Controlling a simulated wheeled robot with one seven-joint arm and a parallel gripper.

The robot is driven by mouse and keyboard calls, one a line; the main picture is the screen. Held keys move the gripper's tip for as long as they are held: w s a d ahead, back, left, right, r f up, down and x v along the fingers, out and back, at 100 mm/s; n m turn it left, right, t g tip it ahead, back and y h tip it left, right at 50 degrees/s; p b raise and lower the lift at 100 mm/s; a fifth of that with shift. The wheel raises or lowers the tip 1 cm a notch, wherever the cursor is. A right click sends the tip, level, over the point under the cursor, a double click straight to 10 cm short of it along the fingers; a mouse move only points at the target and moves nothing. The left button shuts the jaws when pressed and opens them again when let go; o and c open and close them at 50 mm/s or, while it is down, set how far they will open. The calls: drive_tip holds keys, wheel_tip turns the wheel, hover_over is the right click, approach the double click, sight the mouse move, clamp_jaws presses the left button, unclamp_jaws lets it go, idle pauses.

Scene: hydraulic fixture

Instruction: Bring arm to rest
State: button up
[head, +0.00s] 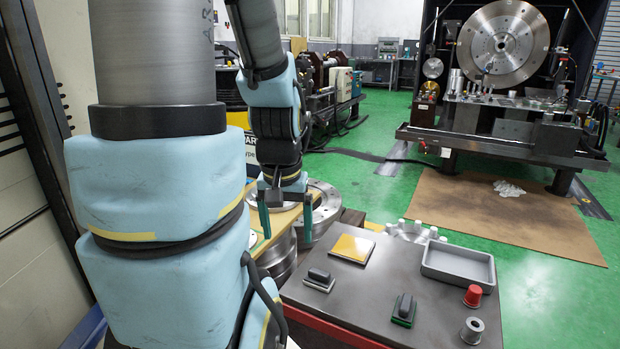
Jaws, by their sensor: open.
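My arm, with pale blue padding, fills the left and middle of the head view. My gripper (286,213) hangs fingers-down at the end of it, with its two dark green fingers spread apart. I see nothing between the fingers. It is over the wooden board and round metal flanges (322,206), left of and behind the grey table (375,318). Whether the fingertips touch anything below cannot be told.
On the grey table are a yellow plate (353,248), two dark-handled blocks (319,279) (404,309), an empty grey tray (457,269), a red cap (473,295) and a metal bushing (472,330). A large machine (503,130) stands at back right. Green floor lies between.

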wheel_tip(320, 180, up, 18)
drive_tip(key=p, duration=1.6)
drive_tip(key=shift+p, duration=0.4)
